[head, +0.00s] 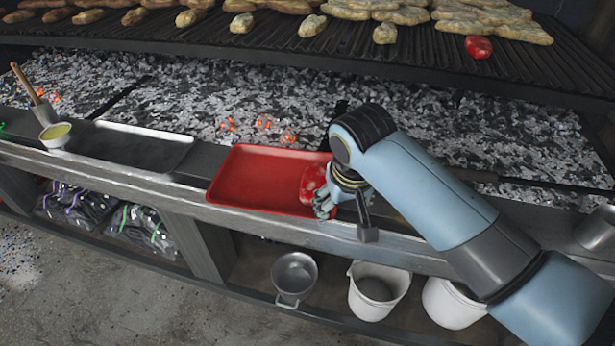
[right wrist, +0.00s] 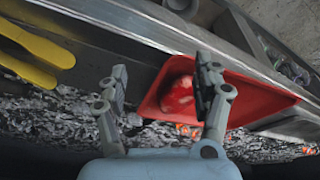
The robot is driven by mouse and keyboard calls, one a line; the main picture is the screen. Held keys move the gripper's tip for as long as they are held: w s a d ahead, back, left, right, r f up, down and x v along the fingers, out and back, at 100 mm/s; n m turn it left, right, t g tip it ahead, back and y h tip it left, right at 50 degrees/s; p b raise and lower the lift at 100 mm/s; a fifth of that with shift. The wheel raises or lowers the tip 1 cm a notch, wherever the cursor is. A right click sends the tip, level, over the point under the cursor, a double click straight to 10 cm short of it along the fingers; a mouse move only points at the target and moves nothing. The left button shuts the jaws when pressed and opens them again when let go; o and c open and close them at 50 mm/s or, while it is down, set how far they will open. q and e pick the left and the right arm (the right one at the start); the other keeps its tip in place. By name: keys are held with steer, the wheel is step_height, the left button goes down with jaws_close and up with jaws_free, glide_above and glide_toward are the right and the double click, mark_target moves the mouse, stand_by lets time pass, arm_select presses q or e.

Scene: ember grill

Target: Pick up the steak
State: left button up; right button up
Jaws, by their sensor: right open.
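The steak (head: 312,178), red with pale marbling, lies at the right end of a red tray (head: 255,168) on the counter ledge. My right gripper (head: 328,204) is over the tray's right end and partly covers the steak in the head view. In the right wrist view the steak (right wrist: 178,97) lies in the tray (right wrist: 240,93), partly behind one finger. My right gripper (right wrist: 163,72) is open there, with nothing held between its fingers. My left gripper is not in view.
Glowing coals (head: 265,123) lie behind the tray. The grill grate (head: 340,45) above holds many pieces of food and a red item (head: 478,46). A metal tray (head: 145,133) and a bowl (head: 56,135) stand left. Buckets (head: 377,290) and a pot (head: 294,278) are below.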

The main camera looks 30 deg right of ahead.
steer(key=w+r+m+p, duration=0.2)
steer(key=w+r+m, duration=0.1)
steer(key=w+r, duration=0.45)
glide_above(315, 180)
steer(key=s+a, duration=0.1)
steer(key=s, duration=0.1)
steer(key=x, duration=0.4)
steer(key=shift+s+a+f+b, duration=0.25)
steer(key=shift+a+f+b, duration=0.1)
steer(key=shift+f, duration=0.1)
steer(key=shift+x, duration=3.1)
steer(key=shift+d, duration=0.1)
jaws_close()
steer(key=shift+r, duration=0.1)
